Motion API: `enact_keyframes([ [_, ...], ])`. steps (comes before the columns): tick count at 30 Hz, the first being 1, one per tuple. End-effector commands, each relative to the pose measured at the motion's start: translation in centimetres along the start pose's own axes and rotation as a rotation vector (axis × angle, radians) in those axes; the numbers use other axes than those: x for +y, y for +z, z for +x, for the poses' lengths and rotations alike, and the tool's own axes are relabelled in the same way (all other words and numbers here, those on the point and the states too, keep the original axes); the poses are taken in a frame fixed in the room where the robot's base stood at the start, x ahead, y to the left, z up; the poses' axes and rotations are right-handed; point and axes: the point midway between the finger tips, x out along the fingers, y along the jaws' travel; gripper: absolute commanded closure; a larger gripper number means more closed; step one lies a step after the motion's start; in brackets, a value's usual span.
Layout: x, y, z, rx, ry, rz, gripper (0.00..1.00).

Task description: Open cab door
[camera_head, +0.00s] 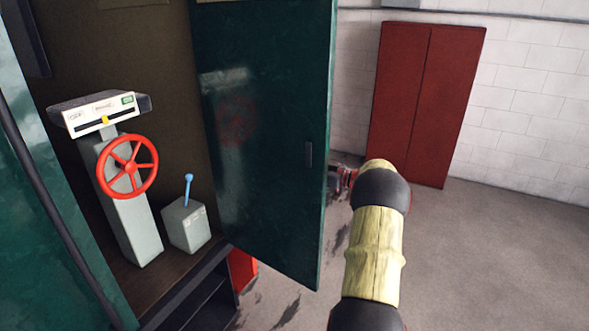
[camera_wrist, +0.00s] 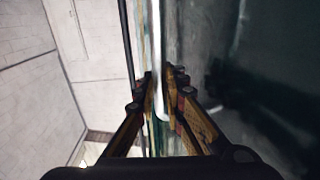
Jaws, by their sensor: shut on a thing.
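The dark green cab door (camera_head: 265,100) stands swung open, its inner face toward the head camera, with a small dark handle (camera_head: 308,153) near its free edge. My gripper (camera_head: 340,178) is at the door's free edge, partly hidden behind it. In the wrist view my gripper (camera_wrist: 160,92) has its fingers closed on a pale upright bar, the outer door handle (camera_wrist: 157,50). The door's outer face (camera_wrist: 260,50) fills the right of that view. The exact finger contact is dark and hard to make out.
Inside the cab stand a red handwheel (camera_head: 127,167) on a grey pedestal and a grey box with a blue lever (camera_head: 188,190). Dark steps (camera_head: 205,297) lie below the doorway. A red cabinet (camera_head: 425,100) stands against the white brick wall. The floor at right is clear.

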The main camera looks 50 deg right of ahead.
Motion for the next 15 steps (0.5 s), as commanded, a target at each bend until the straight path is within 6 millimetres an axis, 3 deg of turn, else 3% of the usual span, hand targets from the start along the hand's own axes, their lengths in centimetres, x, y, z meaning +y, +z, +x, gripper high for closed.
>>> enact_keyframes([
  [10,0.06,-0.19,-0.01,0.002,0.0,-0.003,1.0],
  [11,0.06,-0.2,-0.01,0.002,0.0,-0.003,0.89],
  [15,0.05,-0.18,0.0,0.001,0.0,-0.003,0.81],
])
